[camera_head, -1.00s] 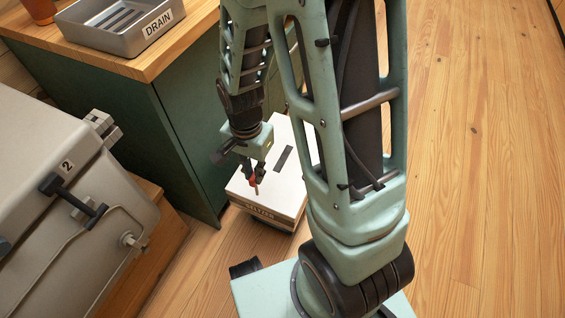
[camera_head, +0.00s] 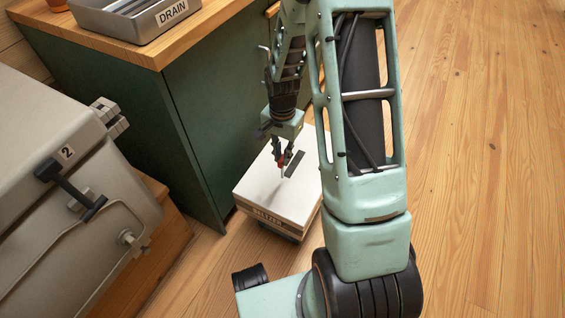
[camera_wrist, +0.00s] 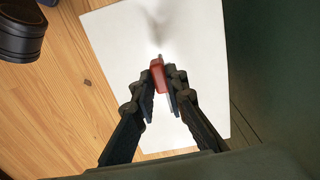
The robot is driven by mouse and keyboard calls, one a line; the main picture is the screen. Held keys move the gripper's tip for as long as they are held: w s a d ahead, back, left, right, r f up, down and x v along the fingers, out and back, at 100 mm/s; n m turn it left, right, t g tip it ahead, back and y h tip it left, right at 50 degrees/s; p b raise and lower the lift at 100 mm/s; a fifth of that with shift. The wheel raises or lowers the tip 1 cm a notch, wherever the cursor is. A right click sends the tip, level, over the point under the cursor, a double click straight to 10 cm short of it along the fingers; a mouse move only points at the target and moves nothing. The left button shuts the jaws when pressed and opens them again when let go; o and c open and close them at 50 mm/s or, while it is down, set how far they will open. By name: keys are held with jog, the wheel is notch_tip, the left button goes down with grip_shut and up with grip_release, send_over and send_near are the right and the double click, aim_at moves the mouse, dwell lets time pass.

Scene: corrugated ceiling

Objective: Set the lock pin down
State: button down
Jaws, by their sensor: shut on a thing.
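The lock pin (camera_wrist: 158,76) has a red grip and a thin pale shaft. In the wrist view my gripper (camera_wrist: 161,84) is shut on its red part, and the fingers hide some of it. In the head view my gripper (camera_head: 280,158) points down over the white top of a box (camera_head: 262,195), with the pin's shaft below the fingers. A soft shadow falls on the white top by the pin. I cannot tell whether the pin's tip touches the top.
A grey machine marked 2 (camera_head: 60,190) stands at left. Wooden floor (camera_head: 470,200) is clear at right.

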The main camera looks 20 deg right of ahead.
jog(key=shift+f+b, duration=0.4)
jog(key=shift+f, duration=1.2)
jog(key=shift+f, duration=0.1)
jog(key=shift+f, duration=0.15)
jog(key=c, duration=1.9)
grip_release()
jog(key=shift+c, duration=0.2)
notch_tip(320, 180, up, 12)
jog(key=p, duration=0.4)
jog(key=shift+r, duration=0.25)
